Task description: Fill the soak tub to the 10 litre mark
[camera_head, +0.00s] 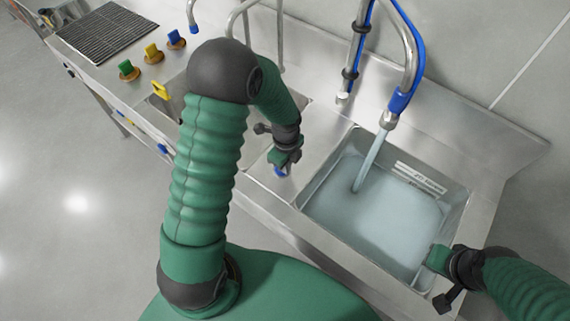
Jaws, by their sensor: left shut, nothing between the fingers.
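The soak tub (318,189) is a steel basin at the right, holding pale bluish water (375,220). A stream of water (371,163) falls into it from a spout with a blue collar (399,102). A pale marked strip (420,178) shows on the tub's back wall above the water; its markings are too small to read. My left gripper (283,164) is shut and empty, just left of the tub, at a small blue knob (280,172) that it partly hides. I cannot tell whether they touch. My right gripper (437,259) is at the tub's right front corner; its fingers are unclear.
A second spray hose with a blue line (357,50) hangs behind the tub. Green (127,69), yellow (152,52) and blue (176,38) handles stand on the counter at the left, near a dark drain grate (106,32). The floor at the left is clear.

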